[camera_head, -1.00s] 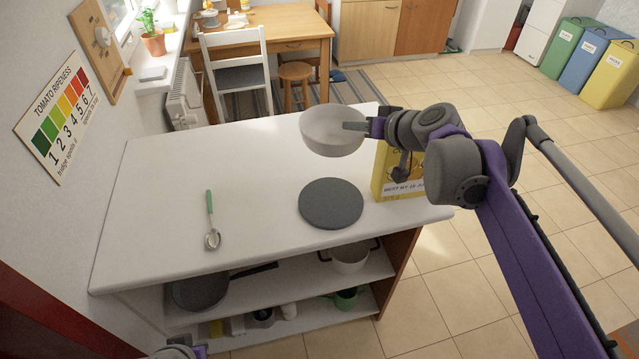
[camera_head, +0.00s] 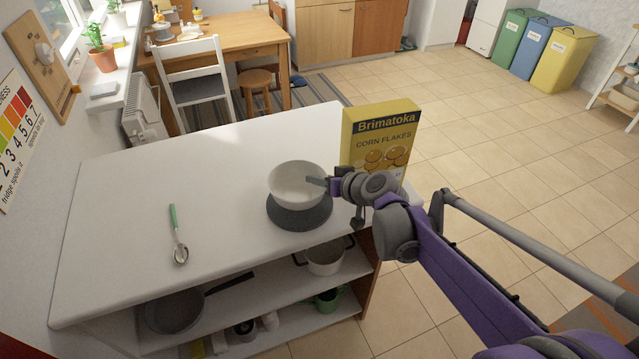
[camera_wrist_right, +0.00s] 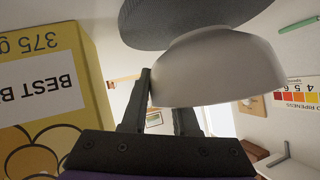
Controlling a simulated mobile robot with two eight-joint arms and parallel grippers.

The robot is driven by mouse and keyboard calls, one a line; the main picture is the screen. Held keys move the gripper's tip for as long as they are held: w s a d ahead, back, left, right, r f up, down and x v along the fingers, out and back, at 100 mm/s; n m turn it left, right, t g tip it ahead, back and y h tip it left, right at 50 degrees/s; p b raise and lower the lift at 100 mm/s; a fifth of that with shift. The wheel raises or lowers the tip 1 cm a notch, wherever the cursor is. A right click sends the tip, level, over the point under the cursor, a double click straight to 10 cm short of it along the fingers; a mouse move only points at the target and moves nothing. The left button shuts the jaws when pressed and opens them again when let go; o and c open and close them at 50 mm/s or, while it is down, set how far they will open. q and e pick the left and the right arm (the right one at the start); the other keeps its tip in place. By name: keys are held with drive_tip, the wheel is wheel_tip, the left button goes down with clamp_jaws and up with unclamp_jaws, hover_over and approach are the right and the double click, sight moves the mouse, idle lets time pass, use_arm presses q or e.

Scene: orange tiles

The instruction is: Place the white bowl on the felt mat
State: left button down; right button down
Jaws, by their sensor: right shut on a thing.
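The white bowl (camera_head: 297,187) is upright over the round dark grey felt mat (camera_head: 300,219) on the white counter. My right gripper (camera_head: 320,183) is shut on the bowl's right rim. In the right wrist view, which is upside down, the bowl (camera_wrist_right: 218,72) shows between the fingers (camera_wrist_right: 164,108) and the mat (camera_wrist_right: 190,18). The bowl hides the mat's back part in the head view. My left gripper is out of view.
A yellow corn flakes box (camera_head: 380,138) stands close behind my right gripper at the counter's right edge. A green-handled spoon (camera_head: 177,236) lies to the left. The counter top (camera_head: 140,190) is clear between and behind them. A pot (camera_head: 325,258) and a pan (camera_head: 175,310) sit on the shelves below.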

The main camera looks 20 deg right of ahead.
drive_tip(key=shift+f, duration=0.6)
drive_tip(key=c, duration=1.1)
unclamp_jaws()
drive_tip(key=shift+f, duration=0.2)
drive_tip(key=o, duration=0.4)
drive_tip(key=shift+o, duration=0.2)
drive_tip(key=shift+r, duration=0.1)
